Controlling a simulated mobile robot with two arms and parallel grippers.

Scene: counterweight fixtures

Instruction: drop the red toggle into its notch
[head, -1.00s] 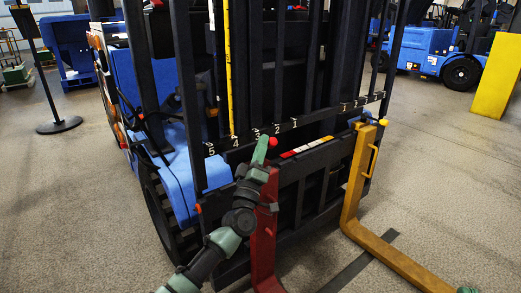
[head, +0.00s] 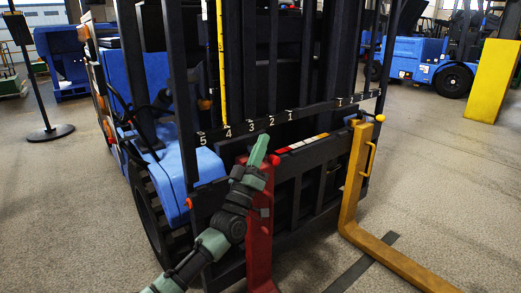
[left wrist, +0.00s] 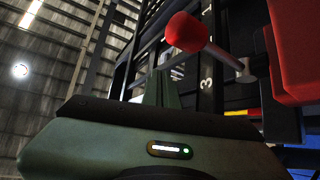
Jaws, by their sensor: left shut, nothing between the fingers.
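The red toggle is a round red knob (head: 274,159) at the top of the red fork (head: 259,230), just under the numbered bar. In the left wrist view the knob (left wrist: 187,31) sits on a grey stem running right to a grey end piece. My left gripper (head: 262,141) is shut and empty. Its green tip points up, just above and left of the knob in the head view. In the left wrist view the shut fingers (left wrist: 157,88) are below and left of the knob. I cannot tell whether they touch it. The notch is not clearly visible. My right gripper is out of view.
The numbered black bar (head: 290,116) crosses behind the gripper, with black mast uprights around it. A yellow fork (head: 355,180) with a handle stands at right. A blue forklift body (head: 190,165) is at left. Open concrete floor lies at right.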

